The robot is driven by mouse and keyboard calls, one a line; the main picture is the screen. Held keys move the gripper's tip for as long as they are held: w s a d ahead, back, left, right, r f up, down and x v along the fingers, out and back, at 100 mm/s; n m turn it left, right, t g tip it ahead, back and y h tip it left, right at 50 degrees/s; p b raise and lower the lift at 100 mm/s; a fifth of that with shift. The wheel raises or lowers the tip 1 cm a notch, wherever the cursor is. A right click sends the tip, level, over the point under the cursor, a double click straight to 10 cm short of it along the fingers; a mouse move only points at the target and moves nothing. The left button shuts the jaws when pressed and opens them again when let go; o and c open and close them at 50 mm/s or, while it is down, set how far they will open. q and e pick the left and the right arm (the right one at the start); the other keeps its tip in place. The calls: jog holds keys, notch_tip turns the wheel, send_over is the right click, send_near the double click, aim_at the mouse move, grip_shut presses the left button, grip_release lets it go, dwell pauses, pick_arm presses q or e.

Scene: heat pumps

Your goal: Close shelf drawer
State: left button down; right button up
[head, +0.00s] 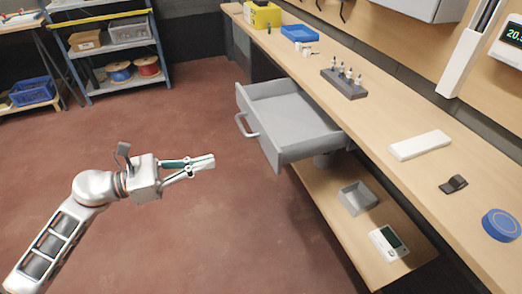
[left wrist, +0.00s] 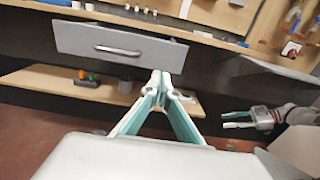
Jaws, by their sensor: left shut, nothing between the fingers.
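The grey drawer (head: 290,121) is pulled out from under the workbench in the head view. Its inside looks empty. Its handle (head: 246,126) is on the front panel. In the left wrist view the drawer front (left wrist: 120,46) faces me with its handle (left wrist: 118,50). My left gripper (head: 212,162) is shut and empty, in front of the drawer and apart from it. In the left wrist view its fingertips (left wrist: 161,78) meet below the drawer front. My right gripper (left wrist: 224,120) shows at the right of the left wrist view, its fingers apart.
The workbench (head: 380,120) carries a dark holder (head: 344,84), a white box (head: 420,145) and blue tape (head: 501,224). A lower shelf (head: 335,210) holds a grey tray (head: 358,198) and a meter (head: 388,243). A blue rack (head: 105,45) stands at the back left. The red floor is clear.

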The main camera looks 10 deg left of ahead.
aim_at(267, 146)
pick_arm(q)
jog(key=p+x, duration=0.1)
jog(key=x, duration=1.1)
jog(key=shift+w+d+r, duration=0.1)
jog(key=shift+w+d, duration=0.05)
jog(key=shift+d, duration=0.05)
jog(key=shift+w+d, duration=0.15)
jog(key=shift+d, duration=0.05)
pick_arm(e)
jog(key=shift+s+d+f, duration=0.15)
jog(key=shift+s, duration=0.05)
pick_arm(q)
jog(key=shift+w+d, duration=0.1)
jog(key=shift+d, duration=0.1)
jog(key=b+x, duration=0.1)
jog(key=x, duration=1.8)
jog(key=shift+w+d, duration=0.2)
jog(key=shift+w, duration=0.05)
pick_arm(e)
jog(key=shift+w+a, duration=0.1)
jog(key=shift+a, duration=0.3)
jog(key=shift+d, duration=0.1)
pick_arm(q)
jog(key=shift+a, duration=0.1)
